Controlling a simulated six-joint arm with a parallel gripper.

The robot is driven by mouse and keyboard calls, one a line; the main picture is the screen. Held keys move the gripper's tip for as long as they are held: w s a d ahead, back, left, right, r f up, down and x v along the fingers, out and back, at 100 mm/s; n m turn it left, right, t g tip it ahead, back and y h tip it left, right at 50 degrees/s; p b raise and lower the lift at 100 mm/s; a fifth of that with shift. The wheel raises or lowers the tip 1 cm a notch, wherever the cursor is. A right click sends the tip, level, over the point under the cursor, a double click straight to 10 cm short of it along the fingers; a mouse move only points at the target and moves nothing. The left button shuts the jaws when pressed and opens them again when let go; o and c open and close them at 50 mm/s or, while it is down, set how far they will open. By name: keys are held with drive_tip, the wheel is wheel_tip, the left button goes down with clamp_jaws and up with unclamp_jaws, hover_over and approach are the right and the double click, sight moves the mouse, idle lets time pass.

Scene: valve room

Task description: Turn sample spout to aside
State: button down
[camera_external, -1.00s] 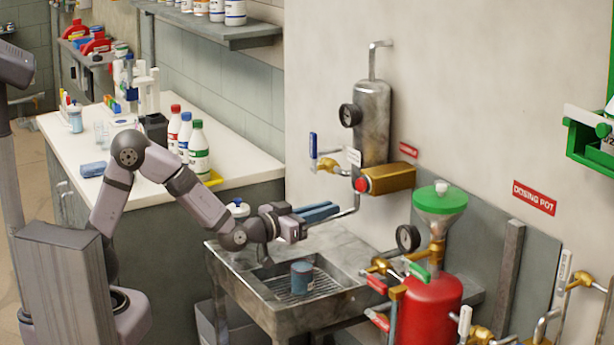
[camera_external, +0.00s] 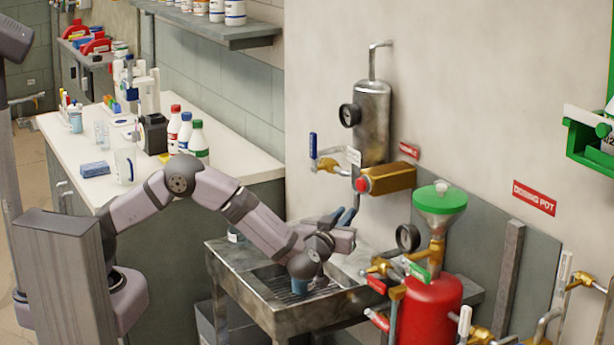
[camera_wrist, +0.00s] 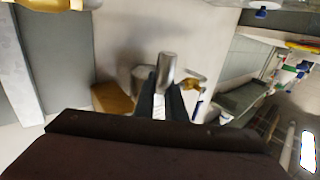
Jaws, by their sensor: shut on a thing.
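The sample spout (camera_wrist: 167,66) is a grey metal tube, seen in the wrist view between and just beyond my fingertips. It is below the brass valve body (camera_external: 388,179) with the red knob, under the grey sample cylinder (camera_external: 372,112). My gripper (camera_external: 345,216) is shut on the spout; its two dark blue fingers (camera_wrist: 161,101) lie on either side of the tube in the wrist view. In the external view my fingers largely hide the spout, so its exact angle is hard to tell.
A metal sink (camera_external: 262,292) is below, with a blue cup (camera_external: 299,288) partly hidden by my arm. A blue-handled valve (camera_external: 313,145) is at upper left. The red dosing pot (camera_external: 430,308), with its green funnel (camera_external: 439,198), stands close on the right.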

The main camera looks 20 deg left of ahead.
drive_tip(key=shift+d+n+y, duration=0.3)
drive_tip(key=shift+n+y, duration=0.1)
drive_tip(key=shift+y, duration=0.2)
drive_tip(key=shift+r, duration=0.1)
drive_tip(key=c, duration=1.8)
unclamp_jaws()
drive_tip(key=shift+d, duration=0.1)
drive_tip(key=shift+s, duration=0.15)
drive_tip(key=s+b, duration=0.1)
drive_tip(key=s, duration=0.6)
drive_tip(key=shift+a, duration=0.2)
